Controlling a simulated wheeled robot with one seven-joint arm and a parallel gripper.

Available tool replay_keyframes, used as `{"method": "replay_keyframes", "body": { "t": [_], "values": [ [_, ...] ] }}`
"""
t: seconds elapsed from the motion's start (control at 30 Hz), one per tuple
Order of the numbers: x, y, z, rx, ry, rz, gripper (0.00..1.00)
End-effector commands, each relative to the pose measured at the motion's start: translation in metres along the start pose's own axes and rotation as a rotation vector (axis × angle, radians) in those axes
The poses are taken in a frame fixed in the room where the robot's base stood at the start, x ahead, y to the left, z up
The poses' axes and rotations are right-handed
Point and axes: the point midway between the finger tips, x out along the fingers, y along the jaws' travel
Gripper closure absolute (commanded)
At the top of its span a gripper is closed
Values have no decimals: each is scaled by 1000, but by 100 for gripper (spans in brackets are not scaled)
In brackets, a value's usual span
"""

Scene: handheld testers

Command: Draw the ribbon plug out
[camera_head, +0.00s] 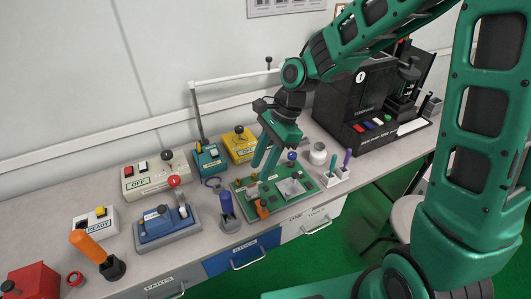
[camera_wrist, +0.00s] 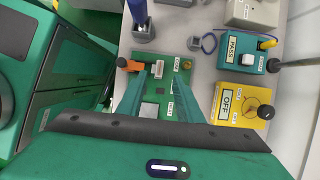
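A green circuit board (camera_head: 276,203) lies on the bench, and it also shows in the wrist view (camera_wrist: 183,65). A small pale connector (camera_wrist: 158,69), which looks like the ribbon plug, stands upright near the board's far edge in the wrist view. I cannot make out a ribbon on it.
An orange-handled part (camera_wrist: 130,65) sits at the board's edge close to the connector. A blue-handled tool (camera_head: 227,205) stands left of the board. A teal tester (camera_head: 208,160) and yellow tester (camera_head: 239,147) stand behind. A white holder (camera_head: 335,176) with pens is at right.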

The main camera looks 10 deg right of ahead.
Motion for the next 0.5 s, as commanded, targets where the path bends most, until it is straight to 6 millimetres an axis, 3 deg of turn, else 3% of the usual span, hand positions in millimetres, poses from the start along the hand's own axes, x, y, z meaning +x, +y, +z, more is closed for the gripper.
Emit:
{"method": "replay_keyframes", "body": {
  "t": [0.2, 0.5],
  "values": [
    [37, 2, 1, -4, 0, 5, 67],
    [62, 0, 1, -4, 1, 1, 67]
  ]
}}
